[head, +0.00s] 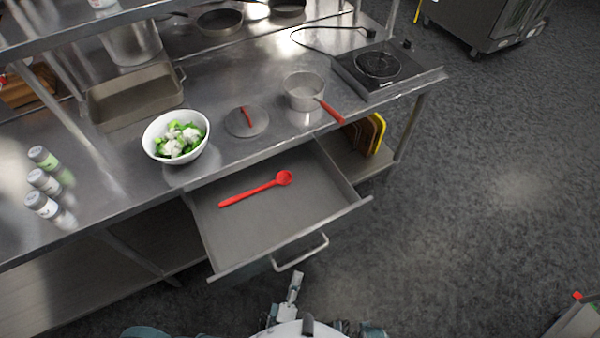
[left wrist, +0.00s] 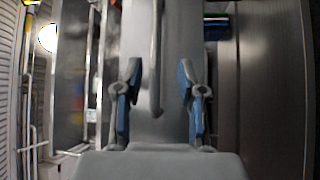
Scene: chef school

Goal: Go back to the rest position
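My left gripper (head: 294,287) is at the bottom of the head view, just below the drawer handle (head: 300,253). In the left wrist view the left gripper (left wrist: 158,102) has its two blue-padded fingers wide apart. The grey handle (left wrist: 156,60) shows between and beyond them, with a gap on both sides, so it is not gripped. The drawer (head: 235,238) is pulled out and holds a red ladle (head: 257,188). I cannot make out my right gripper in either view.
On the steel counter (head: 235,70) are a bowl of vegetables (head: 150,150), a lid (head: 240,127), a saucepan (head: 303,88), a hot plate (head: 378,65), a deep tray (head: 130,100) and shaker bottles (head: 45,158). The floor (head: 480,200) at right is mostly clear.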

